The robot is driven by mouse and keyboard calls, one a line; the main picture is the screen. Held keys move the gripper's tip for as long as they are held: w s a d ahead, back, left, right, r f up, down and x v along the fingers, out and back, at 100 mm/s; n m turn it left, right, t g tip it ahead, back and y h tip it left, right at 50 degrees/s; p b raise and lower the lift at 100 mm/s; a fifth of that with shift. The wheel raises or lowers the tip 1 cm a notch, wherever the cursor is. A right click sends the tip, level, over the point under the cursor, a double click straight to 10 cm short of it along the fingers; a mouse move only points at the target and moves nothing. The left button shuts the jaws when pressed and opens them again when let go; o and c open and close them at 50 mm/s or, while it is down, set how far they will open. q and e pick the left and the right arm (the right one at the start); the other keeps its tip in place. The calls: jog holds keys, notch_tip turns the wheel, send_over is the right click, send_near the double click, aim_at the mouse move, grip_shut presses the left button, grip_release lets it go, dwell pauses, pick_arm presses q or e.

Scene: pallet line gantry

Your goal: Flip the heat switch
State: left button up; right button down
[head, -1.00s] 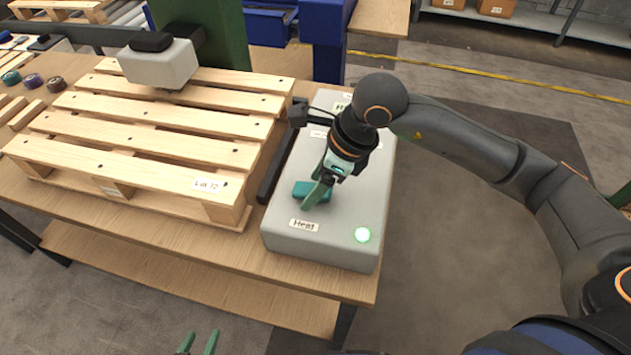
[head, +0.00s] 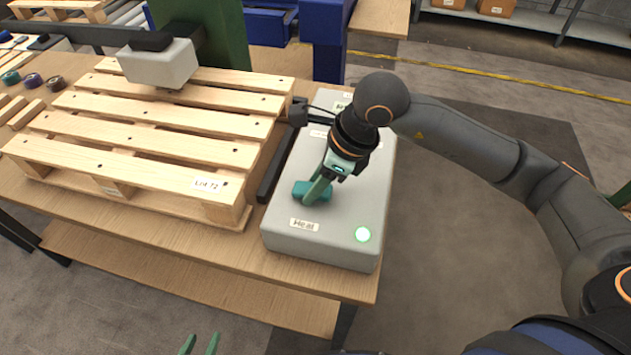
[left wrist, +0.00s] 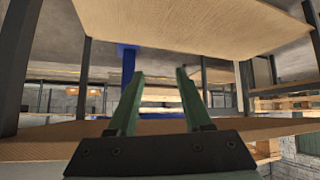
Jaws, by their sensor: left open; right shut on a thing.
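The heat switch is a teal rocker (head: 309,192) on the grey control box (head: 350,240), just above the "Heat" label (head: 304,224). My left gripper (head: 200,345) is open and empty at the bottom of the head view, below the table's front edge. Its two green fingers (left wrist: 160,100) stand apart in the left wrist view.
A wooden pallet (head: 150,140) labelled "Lot 72" lies on the table left of the box. A grey block-shaped head (head: 158,64) on a dark arm hangs over the pallet. A lower wooden shelf (head: 190,275) runs under the table. Open floor lies right of the box.

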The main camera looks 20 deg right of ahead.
jog(key=b, duration=0.2)
jog(key=f+t+y+b, duration=0.1)
jog(key=b, duration=0.2)
jog(key=shift+s+d+y, duration=0.1)
jog(key=shift+d+y, duration=0.15)
jog(key=shift+y, duration=0.05)
jog(key=shift+b, duration=0.65)
jog(key=shift+s+d+t+y+b, duration=0.15)
jog(key=shift+t+y+b, duration=0.25)
jog(key=shift+b, duration=0.8)
jog(key=shift+r+b, duration=0.1)
jog(key=shift+b, duration=0.25)
jog(key=shift+r+y, duration=0.2)
jog(key=shift+y, duration=0.1)
pick_arm(q)
notch_tip(320, 180, down, 7)
jog(key=d, duration=0.1)
pick_arm(e)
jog(key=shift+r, duration=0.1)
pick_arm(q)
jog(key=shift+w, duration=0.15)
pick_arm(e)
jog(key=shift+c, duration=2.2)
grip_release()
pick_arm(q)
jog(key=shift+w+r, duration=0.15)
jog(key=shift+w, duration=0.05)
